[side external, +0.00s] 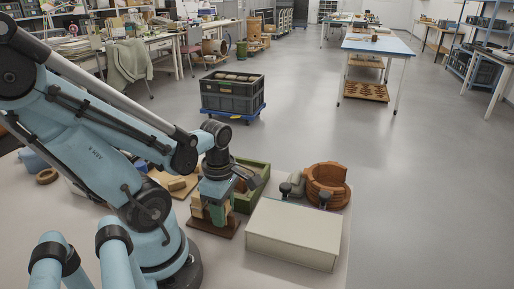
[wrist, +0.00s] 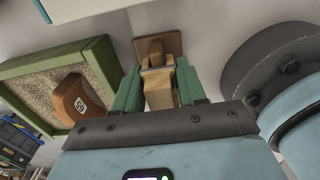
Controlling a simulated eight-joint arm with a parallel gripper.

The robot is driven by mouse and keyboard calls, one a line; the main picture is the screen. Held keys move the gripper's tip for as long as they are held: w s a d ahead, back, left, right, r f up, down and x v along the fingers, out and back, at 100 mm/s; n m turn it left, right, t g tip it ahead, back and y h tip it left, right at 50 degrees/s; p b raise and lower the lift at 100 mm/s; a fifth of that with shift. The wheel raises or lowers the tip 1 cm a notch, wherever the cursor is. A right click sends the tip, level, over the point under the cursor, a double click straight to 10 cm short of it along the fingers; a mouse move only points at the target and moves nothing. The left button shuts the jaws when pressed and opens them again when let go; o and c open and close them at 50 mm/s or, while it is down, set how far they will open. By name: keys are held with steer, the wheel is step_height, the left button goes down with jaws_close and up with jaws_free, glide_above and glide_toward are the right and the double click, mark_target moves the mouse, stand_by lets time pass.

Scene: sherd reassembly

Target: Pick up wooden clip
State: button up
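The wooden clip (wrist: 160,88) is a pale tan wooden piece with a darker brown rounded part. In the wrist view it lies between the two green fingers of my gripper (wrist: 157,84). The fingers are apart, one on each side and very close to the wood; I cannot tell whether they press on it. In the side view my gripper (side external: 216,212) points down over a brown wooden base (side external: 213,228), with tan wood (side external: 197,207) beside the fingers. My wrist and fingers hide part of the clip there.
A green-rimmed tray (side external: 262,172) with sandy filling stands just behind; the wrist view shows a brown labelled sherd (wrist: 70,101) in it. A pale box (side external: 293,236) is to the right, with a partly rebuilt terracotta pot (side external: 328,187) behind it. Bare tabletop lies in front.

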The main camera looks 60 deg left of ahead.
steer(key=shift+r, duration=0.25)
stand_by(0.3)
steer(key=shift+r, duration=4.4)
steer(key=shift+w+r+m, duration=0.25)
steer(key=shift+r+m, duration=0.05)
steer(key=shift+r, duration=0.2)
steer(key=w+a+m, duration=0.1)
steer(key=w+m, duration=0.7)
steer(key=w, duration=0.1)
steer(key=w+a+f+m, duration=0.1)
steer(key=w+m, duration=0.8)
steer(key=w, duration=0.1)
steer(key=w+a+m, duration=0.2)
steer(key=w+m, duration=0.6)
steer(key=w, duration=0.1)
steer(key=shift+w+f+m, duration=0.25)
steer(key=shift+m, duration=0.05)
steer(key=shift+w+f+m, duration=0.15)
steer(key=shift+f+m, duration=0.05)
steer(key=shift+f, duration=0.65)
steer(key=shift+w+f+m, duration=0.15)
steer(key=shift+f+m, duration=0.05)
steer(key=shift+f, duration=0.65)
steer(key=shift+f, duration=0.8)
